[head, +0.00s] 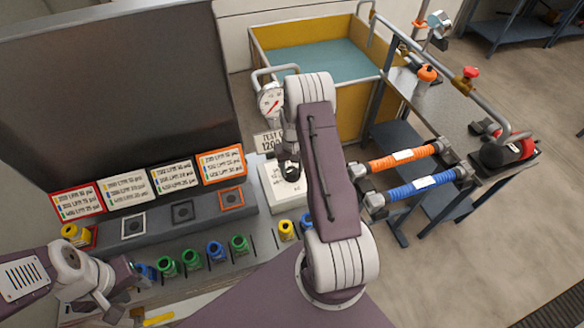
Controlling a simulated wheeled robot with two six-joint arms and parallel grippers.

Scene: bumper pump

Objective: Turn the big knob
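An orange round knob (427,74) with a dark base stands on the metal bench at the upper right; no gripper is near it. A smaller red knob (471,72) sits on the pipe to its right. A white block (283,198) beside the gauge has a dark round part on top, partly hidden. My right gripper (289,168) is over this block, mostly hidden by its own arm; whether it touches the dark part is unclear. My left gripper (122,313) is at the lower left, partly cut off by the frame edge, and its fingers are unclear.
A pressure gauge (271,101) stands close to my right forearm. Orange (402,156) and blue (420,186) hoses lie right of my arm. Several coloured fittings (215,252) line the front ledge below label cards (172,177). A yellow tank (345,107) stands behind.

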